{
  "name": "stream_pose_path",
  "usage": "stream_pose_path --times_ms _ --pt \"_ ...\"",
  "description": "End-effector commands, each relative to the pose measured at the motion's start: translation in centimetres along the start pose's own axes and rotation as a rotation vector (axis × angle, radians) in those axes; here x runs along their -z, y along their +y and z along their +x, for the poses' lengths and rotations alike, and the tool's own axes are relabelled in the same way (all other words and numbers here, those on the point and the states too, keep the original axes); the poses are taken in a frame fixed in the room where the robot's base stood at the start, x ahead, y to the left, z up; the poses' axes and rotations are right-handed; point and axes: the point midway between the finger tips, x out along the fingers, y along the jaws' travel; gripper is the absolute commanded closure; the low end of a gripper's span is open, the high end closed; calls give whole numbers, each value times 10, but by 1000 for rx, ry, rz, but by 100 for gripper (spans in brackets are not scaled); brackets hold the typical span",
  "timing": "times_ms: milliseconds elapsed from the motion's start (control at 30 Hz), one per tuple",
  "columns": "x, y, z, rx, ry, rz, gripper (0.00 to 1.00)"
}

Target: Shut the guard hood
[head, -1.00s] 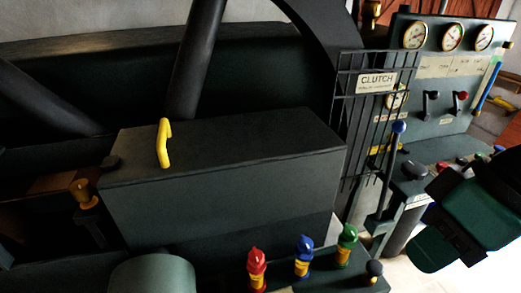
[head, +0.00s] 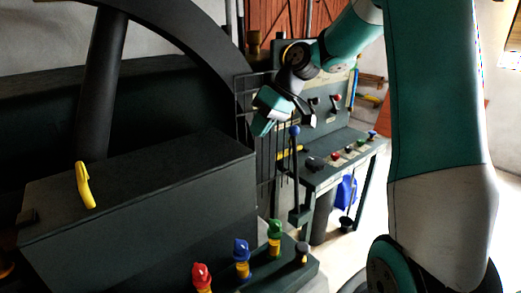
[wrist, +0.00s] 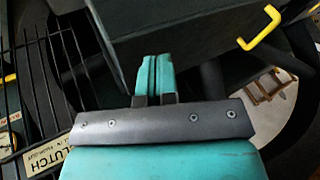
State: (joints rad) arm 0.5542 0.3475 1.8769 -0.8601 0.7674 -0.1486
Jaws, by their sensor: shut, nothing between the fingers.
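The guard hood, as I take it, is a dark grey box-shaped cover (head: 150,195) at the left of the head view, with a yellow handle (head: 85,185) near its left end. I cannot tell how far open it stands. In the wrist view a dark box (wrist: 190,35) fills the top, and the yellow handle (wrist: 262,27) shows at upper right. My gripper (head: 261,122) is up beyond the right end of the hood, in front of the bar grille. Its two fingers, also in the wrist view (wrist: 155,72), are together, empty and apart from the handle.
A bar grille (head: 246,105) and a blue-knobbed lever (head: 295,132) stand right of the hood. Red (head: 201,274), blue (head: 241,250) and green (head: 274,230) topped fittings line the front. A control desk (head: 345,155) is behind. A large dark wheel (head: 205,45) rises behind the hood.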

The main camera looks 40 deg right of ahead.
Motion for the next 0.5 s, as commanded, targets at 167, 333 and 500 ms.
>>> stream_pose_path --times_ms 167,333,500 --pt "-11 97 -34 -15 91 67 100" --pt "-19 124 -40 -19 119 78 100" --pt "-17 124 -19 -18 117 79 100"
